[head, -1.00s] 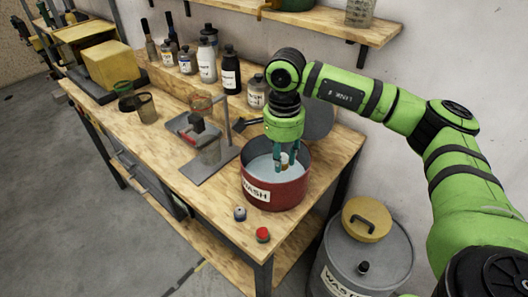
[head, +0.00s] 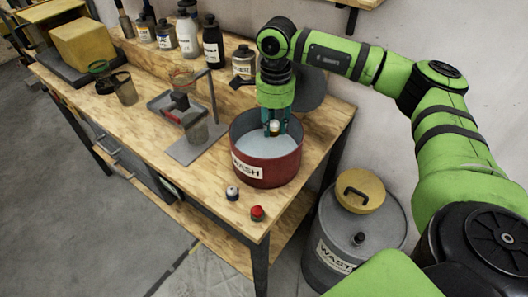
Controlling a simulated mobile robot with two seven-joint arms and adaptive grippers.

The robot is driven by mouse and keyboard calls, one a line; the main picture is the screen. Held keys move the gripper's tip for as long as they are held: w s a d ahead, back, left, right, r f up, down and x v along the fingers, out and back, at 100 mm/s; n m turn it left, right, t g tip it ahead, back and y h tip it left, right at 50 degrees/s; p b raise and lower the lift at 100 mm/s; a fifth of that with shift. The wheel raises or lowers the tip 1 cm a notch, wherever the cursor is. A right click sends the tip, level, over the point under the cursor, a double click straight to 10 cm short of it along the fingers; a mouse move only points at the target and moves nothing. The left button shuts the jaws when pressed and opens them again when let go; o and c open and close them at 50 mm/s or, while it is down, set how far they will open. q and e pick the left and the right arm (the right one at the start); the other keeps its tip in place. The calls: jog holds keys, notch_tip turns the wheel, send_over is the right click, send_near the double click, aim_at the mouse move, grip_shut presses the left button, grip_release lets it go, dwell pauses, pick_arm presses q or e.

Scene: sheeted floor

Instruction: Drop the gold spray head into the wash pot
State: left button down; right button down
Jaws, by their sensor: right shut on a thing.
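The red wash pot (head: 267,172), labelled "WASH" and holding pale liquid, stands near the table's front right corner. My right gripper (head: 275,129) points down over the pot's opening, inside its rim outline. Its teal fingers are shut on a small pale and gold piece (head: 274,127), which looks like the gold spray head, though it is small and partly covered by the fingers. I cannot tell how far it is above the liquid. My left gripper is not in view.
Several bottles line the back. A grey waste drum (head: 345,236) stands right of the table.

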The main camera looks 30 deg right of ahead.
jog(key=c, duration=0.8)
grip_release()
jog(key=shift+c, duration=0.2)
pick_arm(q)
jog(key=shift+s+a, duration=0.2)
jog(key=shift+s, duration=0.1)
pick_arm(e)
notch_tip(320, 180, up, 12)
